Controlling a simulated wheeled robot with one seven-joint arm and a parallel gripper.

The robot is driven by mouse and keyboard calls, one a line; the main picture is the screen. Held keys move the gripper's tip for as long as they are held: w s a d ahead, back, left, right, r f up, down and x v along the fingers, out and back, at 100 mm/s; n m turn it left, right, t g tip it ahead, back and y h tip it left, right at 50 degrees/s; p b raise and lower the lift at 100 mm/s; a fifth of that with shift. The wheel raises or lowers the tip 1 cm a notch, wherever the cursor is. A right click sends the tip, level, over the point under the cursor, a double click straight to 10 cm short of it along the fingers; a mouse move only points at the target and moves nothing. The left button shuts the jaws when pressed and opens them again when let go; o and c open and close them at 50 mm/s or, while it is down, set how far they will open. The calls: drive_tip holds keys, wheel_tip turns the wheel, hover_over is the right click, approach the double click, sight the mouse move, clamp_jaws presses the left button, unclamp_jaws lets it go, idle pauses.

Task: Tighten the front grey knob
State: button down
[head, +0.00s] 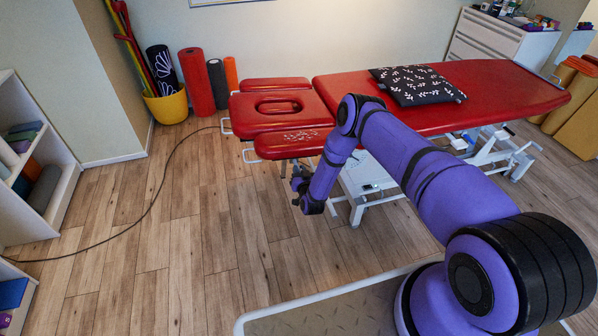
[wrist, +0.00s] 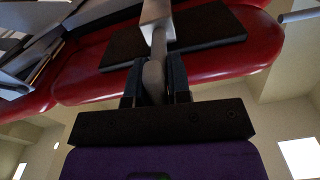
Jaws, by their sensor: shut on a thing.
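The front grey knob (wrist: 152,82) is in the middle of the wrist view, at the end of a pale metal post under the red treatment table (head: 475,83). My gripper (wrist: 156,88) has its two dark fingers on either side of the knob and is shut on it. In the head view my gripper (head: 299,184) is low beside the near edge of the table's head section; the knob is hidden there. How tight the knob is cannot be seen.
A red armrest pad (head: 291,142) hangs just above my gripper. The white metal table frame (head: 357,207) stands to the right. A black patterned cushion (head: 417,85) lies on the table. A black cable (head: 158,192) crosses the floor; the wooden floor at left is otherwise clear.

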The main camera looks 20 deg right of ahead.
drive_tip(key=m, duration=0.4)
drive_tip(key=shift+d+f, duration=0.1)
drive_tip(key=shift+d, duration=0.05)
drive_tip(key=m, duration=0.4)
drive_tip(key=shift+d, duration=0.1)
drive_tip(key=m, duration=0.4)
drive_tip(key=shift+f, duration=0.2)
drive_tip(key=m, duration=0.4)
drive_tip(key=shift+m, duration=0.3)
drive_tip(key=shift+f, duration=0.1)
drive_tip(key=c, duration=1.1)
unclamp_jaws()
drive_tip(key=shift+c, duration=0.2)
drive_tip(key=s, duration=1.1)
